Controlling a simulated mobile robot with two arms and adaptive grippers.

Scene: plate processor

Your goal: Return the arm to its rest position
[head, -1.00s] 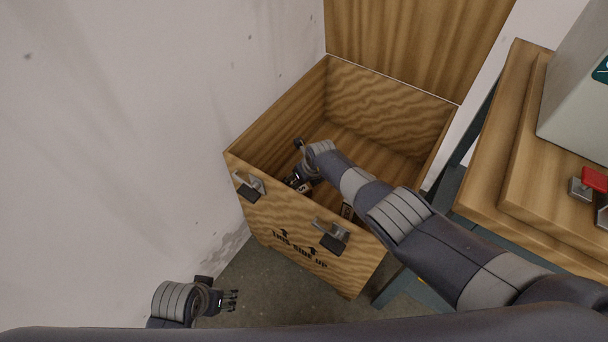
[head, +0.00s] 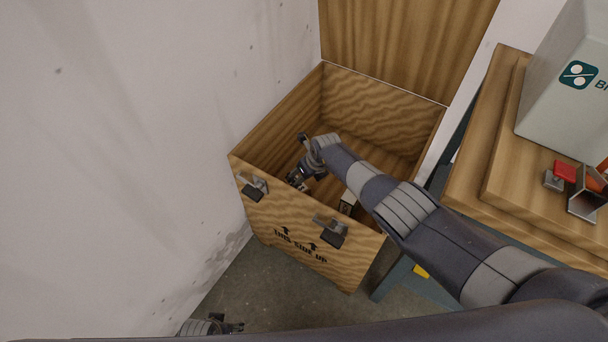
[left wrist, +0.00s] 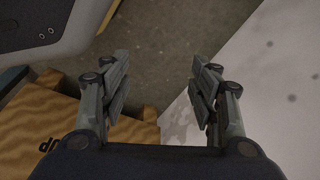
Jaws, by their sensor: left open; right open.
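My right arm reaches down into an open wooden crate (head: 290,236). Its gripper (head: 296,181) is inside the crate, low near the left and front walls; its fingers are small and partly shaded in the head view, and I see nothing held in them. My left gripper (head: 236,327) is at the bottom edge of the head view, outside the crate and in front of it, mostly cut off. In the left wrist view my left gripper (left wrist: 160,85) is open and empty above the floor, with its two fingers wide apart.
The crate's raised lid (head: 405,45) stands behind it, and latches (head: 331,232) stick out in front. A pale object (head: 347,201) lies inside. A white wall (head: 120,150) is close on the left. A wooden-topped bench (head: 475,165) with a grey machine (head: 560,95) stands right.

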